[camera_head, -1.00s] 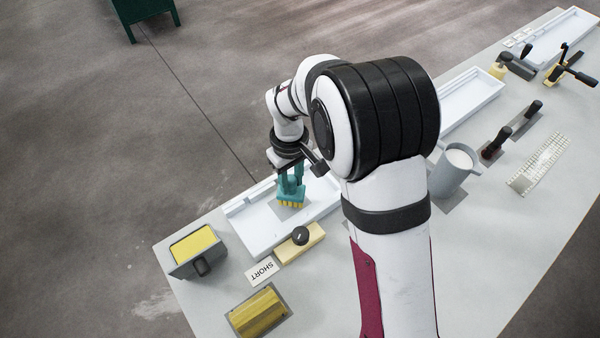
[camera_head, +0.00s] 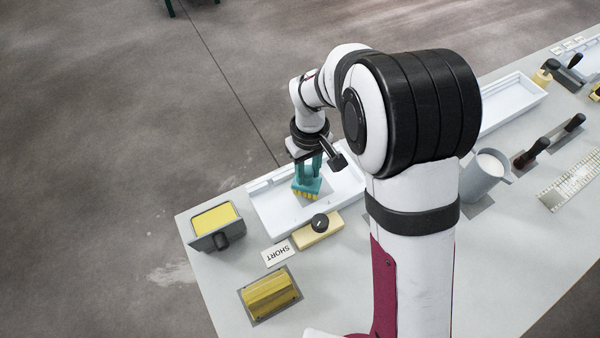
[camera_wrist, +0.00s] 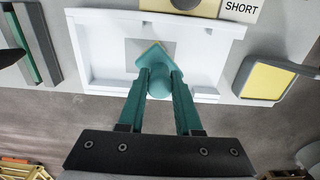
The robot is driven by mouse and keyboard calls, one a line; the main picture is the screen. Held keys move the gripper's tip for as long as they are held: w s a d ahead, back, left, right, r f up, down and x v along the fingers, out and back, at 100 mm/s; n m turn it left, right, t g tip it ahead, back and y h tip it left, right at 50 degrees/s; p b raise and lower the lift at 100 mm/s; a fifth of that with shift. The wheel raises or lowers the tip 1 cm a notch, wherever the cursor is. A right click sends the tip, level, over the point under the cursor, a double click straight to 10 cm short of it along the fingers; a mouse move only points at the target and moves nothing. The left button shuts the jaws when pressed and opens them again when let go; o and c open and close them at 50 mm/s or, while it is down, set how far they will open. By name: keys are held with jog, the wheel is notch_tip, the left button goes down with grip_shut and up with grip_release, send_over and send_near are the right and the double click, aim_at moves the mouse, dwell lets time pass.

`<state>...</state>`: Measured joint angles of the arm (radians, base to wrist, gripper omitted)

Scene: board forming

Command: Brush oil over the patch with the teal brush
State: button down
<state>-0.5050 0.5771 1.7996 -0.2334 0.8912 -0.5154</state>
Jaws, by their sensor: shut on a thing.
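The teal brush (camera_head: 307,187) with yellow bristles is in my gripper (camera_head: 309,167). My gripper is shut on its knob-like handle, which shows between the two teal fingers (camera_wrist: 160,84) in the wrist view. The brush is bristles down over the grey square patch (camera_wrist: 136,46) in the white tray (camera_wrist: 93,52). The brush covers part of the patch. I cannot tell whether the bristles touch it. The tray also shows in the head view (camera_head: 268,217), partly behind my arm.
A grey container with yellow contents (camera_head: 213,218) stands left of the tray. A cream block with a black knob (camera_head: 318,232), a SHORT card (camera_head: 279,253) and a yellow block (camera_head: 269,294) lie nearer. A grey jug (camera_head: 484,178) and handled tools stand right of my arm.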

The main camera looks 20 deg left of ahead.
jog(key=w+d, duration=0.5)
notch_tip(320, 180, up, 6)
jog(key=shift+s+a+r, duration=0.15)
jog(key=shift+r, duration=0.1)
dwell(0.7)
dwell(0.6)
